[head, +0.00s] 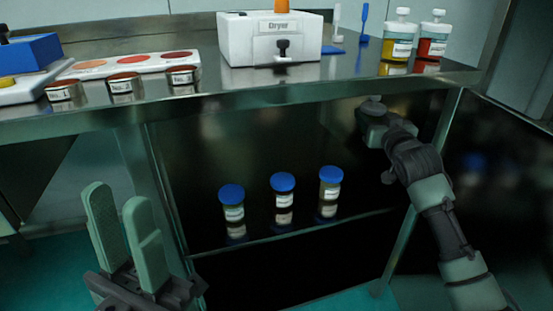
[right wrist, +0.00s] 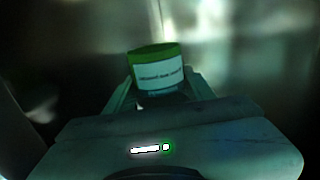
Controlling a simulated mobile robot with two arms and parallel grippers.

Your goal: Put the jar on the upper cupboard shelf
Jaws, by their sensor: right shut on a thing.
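A jar with a green lid and a white label (right wrist: 158,72) sits between the fingers of my right gripper (right wrist: 162,90) in the right wrist view. That gripper is shut on it. In the head view my right arm reaches into the open cupboard under the counter, on its right side. The hand (head: 375,118) is high above the shelf (head: 300,228), just below the counter edge. The jar cannot be made out clearly there. My left gripper (head: 118,197) is open and empty, in front of the cupboard's left side.
Several blue-lidded jars, among them the middle one (head: 283,192), stand in a row on the shelf. Dark shelf space lies right of them. The steel counter (head: 330,93) above holds a dryer (head: 270,40), bottles (head: 398,38) and small tins (head: 125,86).

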